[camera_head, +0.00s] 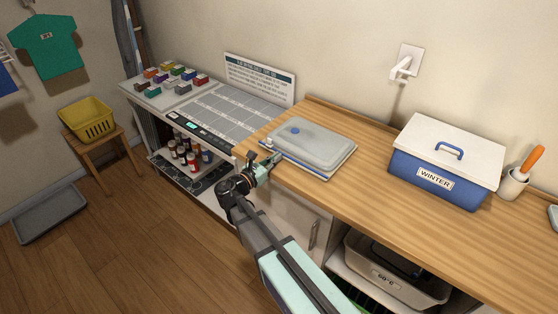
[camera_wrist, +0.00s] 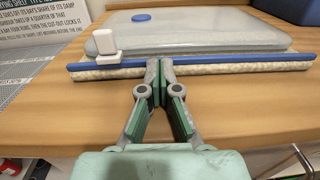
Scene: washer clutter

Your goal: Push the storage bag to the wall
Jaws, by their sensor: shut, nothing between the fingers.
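The storage bag (camera_head: 318,143) lies flat on the wooden counter, grey and see-through with a round blue valve (camera_head: 295,130) on top. Its blue seal strip with a white slider (camera_wrist: 104,40) runs along the near edge; the bag body (camera_wrist: 205,37) shows beyond it in the wrist view. My gripper (camera_head: 272,160) is shut and empty at the bag's near edge. In the wrist view its closed fingertips (camera_wrist: 160,70) meet or overlap the middle of the blue strip (camera_wrist: 235,66); I cannot tell whether they press on it. The wall (camera_head: 345,40) stands behind the counter.
A blue box with a white lid (camera_head: 455,150), labelled WINTER, stands on the counter to the right, near a cup (camera_head: 514,183). A grid-marked board (camera_head: 225,115) and a sign (camera_head: 260,78) are to the left. Bare counter (camera_head: 340,110) lies between bag and wall.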

